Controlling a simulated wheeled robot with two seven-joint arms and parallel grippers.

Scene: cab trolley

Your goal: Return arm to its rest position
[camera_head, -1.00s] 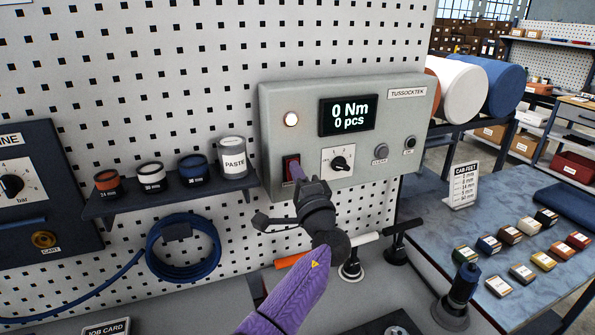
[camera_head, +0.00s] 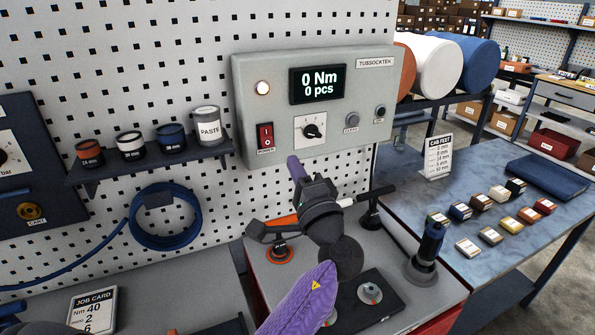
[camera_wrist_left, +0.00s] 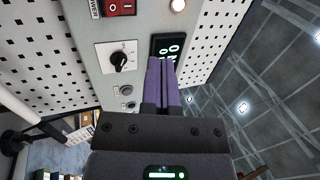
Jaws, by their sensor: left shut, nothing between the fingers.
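My left gripper (camera_head: 294,168) is in front of the lower part of the grey TUSSOCKTEK control box (camera_head: 240,110), with its purple fingers shut and empty. The fingers also show shut in the left wrist view (camera_wrist_left: 161,82), pointing at the box. The red power switch (camera_head: 265,134) is left of the dial (camera_head: 313,131) and above the fingertips; the gripper appears clear of it. The box display (camera_head: 318,85) reads 0 Nm and 0 pcs, and the lamp (camera_head: 263,88) glows. My right gripper is not clearly seen.
A shelf (camera_head: 150,158) with several small tins and a paste jar (camera_head: 208,125) stands at left, above a coiled blue hose (camera_head: 135,225). A blue-topped table (camera_head: 400,180) with small boxes is at right.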

